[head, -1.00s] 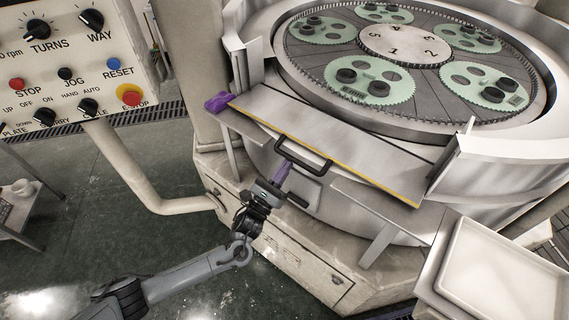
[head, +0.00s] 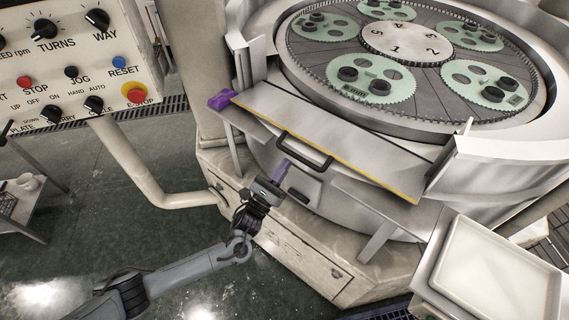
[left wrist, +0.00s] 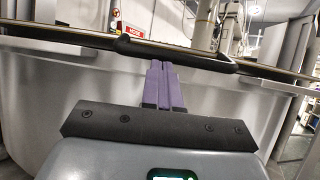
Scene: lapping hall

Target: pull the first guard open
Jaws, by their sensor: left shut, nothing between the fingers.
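The first guard (head: 335,134) is a flat grey panel with a yellow front edge, sloping across the gap in the front rim of the lapping machine. Its black bar handle (head: 305,152) sits at the middle of that edge. The handle also shows across the top of the left wrist view (left wrist: 170,50). My left gripper (head: 281,167) has purple fingers pressed together, with nothing between them. Its fingertips (left wrist: 158,65) point at the handle from just below and in front. I cannot tell whether they touch it. My right gripper is out of view.
A control panel (head: 75,55) stands at the upper left. A purple item (head: 221,100) lies by the guard's left end. A white tray (head: 497,270) is at the lower right. Green toothed carriers (head: 370,80) sit on the round plate.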

